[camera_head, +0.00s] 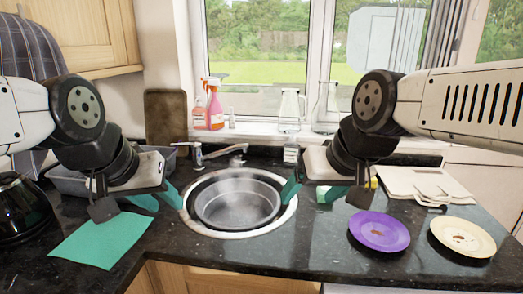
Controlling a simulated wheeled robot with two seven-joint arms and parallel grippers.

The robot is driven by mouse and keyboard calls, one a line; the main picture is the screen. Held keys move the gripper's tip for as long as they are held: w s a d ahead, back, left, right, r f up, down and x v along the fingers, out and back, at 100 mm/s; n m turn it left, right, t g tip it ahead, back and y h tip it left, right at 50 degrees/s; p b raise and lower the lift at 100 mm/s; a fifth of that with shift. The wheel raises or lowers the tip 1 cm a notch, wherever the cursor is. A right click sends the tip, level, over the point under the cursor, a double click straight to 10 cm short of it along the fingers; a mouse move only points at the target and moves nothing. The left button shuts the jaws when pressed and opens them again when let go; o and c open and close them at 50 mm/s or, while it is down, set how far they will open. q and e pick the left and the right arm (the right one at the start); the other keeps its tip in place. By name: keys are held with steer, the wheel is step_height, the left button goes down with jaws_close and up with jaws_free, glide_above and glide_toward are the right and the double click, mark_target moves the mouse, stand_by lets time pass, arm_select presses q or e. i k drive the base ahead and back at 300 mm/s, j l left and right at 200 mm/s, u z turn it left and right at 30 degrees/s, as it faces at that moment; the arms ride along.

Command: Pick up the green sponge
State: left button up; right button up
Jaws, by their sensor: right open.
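A small light green block (323,195), which looks like the green sponge, shows on the counter under my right gripper. It is partly hidden by that gripper, and its full shape cannot be made out. My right gripper (312,193) is open, its teal fingers apart, above the counter right of the sink. Whether a finger touches the block cannot be told. My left gripper (158,199) is open and empty, left of the sink, above and behind a flat green cloth (100,240).
A metal basin (238,202) sits in the round sink, with a tap (225,150) behind. A purple plate (379,231) and a cream plate (463,237) lie at right. White boards (425,180) lie behind them. A dark kettle (22,210) stands at far left.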

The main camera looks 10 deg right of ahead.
mark_target(321, 191)
steer(key=z, duration=0.85)
